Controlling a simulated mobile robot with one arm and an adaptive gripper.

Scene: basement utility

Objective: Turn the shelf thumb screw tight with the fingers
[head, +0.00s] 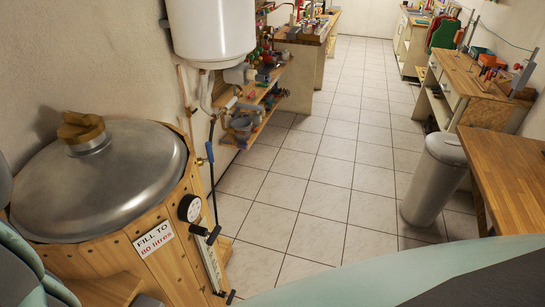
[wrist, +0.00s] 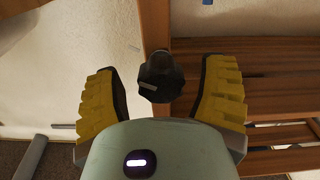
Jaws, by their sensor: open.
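The shelf thumb screw is a dark knob (wrist: 160,80) with a pale mark on its left side, set on a wooden upright (wrist: 156,25) in the wrist view. My gripper (wrist: 160,82) is open, with one yellow ribbed finger to the left of the knob and one to the right. Gaps show between the knob and both fingers, and nothing is held. The knob's lower part comes close to the gripper's pale housing in the picture; I cannot tell the depth between them. The knob does not show in the head view.
Slatted wooden shelving (wrist: 275,85) lies right of the knob, a pale wall (wrist: 90,35) left. In the head view, a lidded wooden vessel (head: 100,185) stands at left, a grey bin (head: 433,185) and wooden table (head: 515,175) at right. Tiled floor (head: 325,160) between is clear.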

